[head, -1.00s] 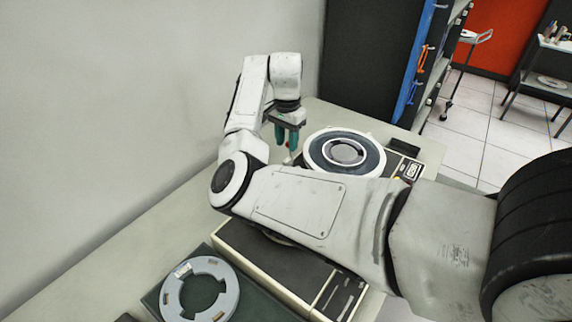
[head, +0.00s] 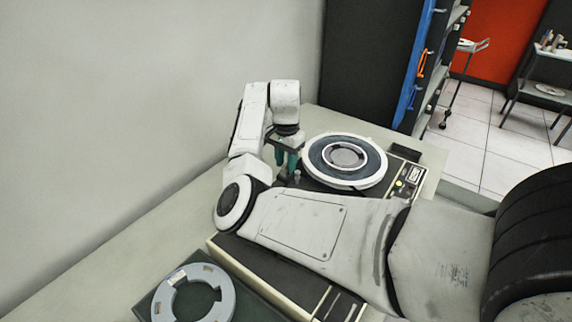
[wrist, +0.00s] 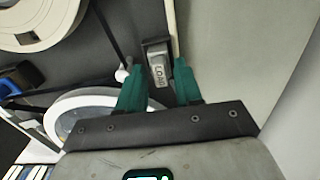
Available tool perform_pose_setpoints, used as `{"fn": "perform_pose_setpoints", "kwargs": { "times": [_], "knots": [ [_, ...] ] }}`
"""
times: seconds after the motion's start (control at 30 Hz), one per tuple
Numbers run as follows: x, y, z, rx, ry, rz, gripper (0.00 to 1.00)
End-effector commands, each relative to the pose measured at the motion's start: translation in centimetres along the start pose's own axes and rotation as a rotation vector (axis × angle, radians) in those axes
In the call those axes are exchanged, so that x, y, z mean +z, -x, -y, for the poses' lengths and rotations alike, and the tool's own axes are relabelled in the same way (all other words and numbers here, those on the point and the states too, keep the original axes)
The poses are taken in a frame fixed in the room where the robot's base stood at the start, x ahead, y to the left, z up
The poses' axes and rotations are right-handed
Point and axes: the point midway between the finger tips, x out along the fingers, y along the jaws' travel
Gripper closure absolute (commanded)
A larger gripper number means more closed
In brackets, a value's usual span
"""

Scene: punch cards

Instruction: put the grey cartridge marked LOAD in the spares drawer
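The grey cartridge marked LOAD (wrist: 157,64) shows in the wrist view, lying on a dark surface beside a pale edge strip. It appears between the two teal fingertips of my gripper (wrist: 159,68), with a gap on both sides. I cannot tell if the fingertips are down at its height. In the head view my gripper (head: 286,163) points down just left of the white-rimmed reel; the cartridge cannot be made out there. My gripper is open and empty. I cannot pick out the spares drawer in either view.
The large reel (head: 345,159) sits close to the right of my gripper on a dark machine top. A grey ring (head: 226,300) lies at the front left. The wall (head: 150,100) is close on the left. A dark cabinet (head: 370,65) stands behind, with a cart (head: 545,85) beyond.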

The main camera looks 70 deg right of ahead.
Motion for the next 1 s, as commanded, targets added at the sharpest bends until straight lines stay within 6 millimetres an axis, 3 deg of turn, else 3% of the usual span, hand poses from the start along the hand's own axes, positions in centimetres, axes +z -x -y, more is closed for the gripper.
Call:
{"fn": "perform_pose_setpoints", "kwargs": {
  "times": [0.33, 1.0],
  "knots": [
    [0.0, 0.0, 0.0, 0.000, 0.000, 0.000, 0.99],
    [0.0, 2.0, 0.0, 0.001, 0.000, 0.000, 1.00]
  ]
}}
